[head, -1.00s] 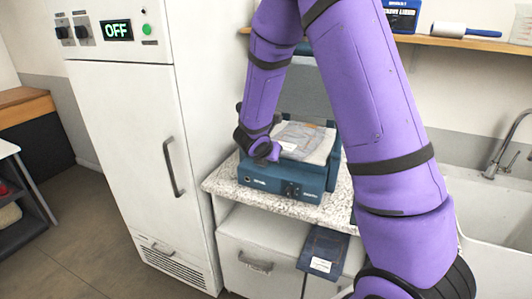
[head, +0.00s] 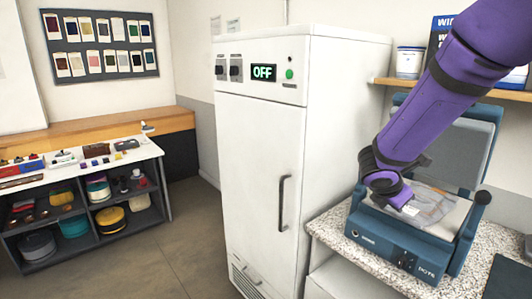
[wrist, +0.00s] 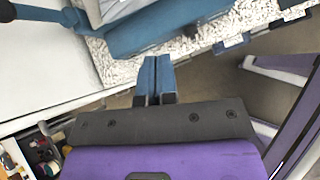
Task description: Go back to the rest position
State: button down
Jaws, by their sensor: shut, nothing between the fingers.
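My gripper (wrist: 154,80) shows in the wrist view with its two blue fingers together and nothing between them. It points toward the front edge of the speckled counter (wrist: 240,22). In the head view my purple arm comes in from the upper right, and its wrist covers the left part of the blue press (head: 398,248); the fingertips are hard to make out there. The press is open, its lid raised at the back.
A tall white cabinet (head: 258,160) with a lit OFF display stands left of the counter (head: 328,232). A work table (head: 140,152) with shelves of spools is at the far left. A wall shelf (head: 508,94) holds containers. The grey floor (head: 185,250) between table and cabinet is clear.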

jog(key=s+d+r+m+g+y, duration=0.1)
jog(key=s+r+m+y, duration=0.1)
jog(key=s+r+m, duration=1)
jog(key=s+a+r+m+y, duration=0.2)
jog(key=s+a+m, duration=0.1)
jog(key=s+m, duration=0.2)
jog(key=s+a+r+m+t+y, duration=0.1)
jog(key=s+a+m+y, duration=0.1)
jog(key=s+m, duration=0.3)
jog(key=shift+s+a+r+y, duration=0.4)
jog(key=shift+s+y, duration=0.2)
jog(key=shift+s, duration=1.6)
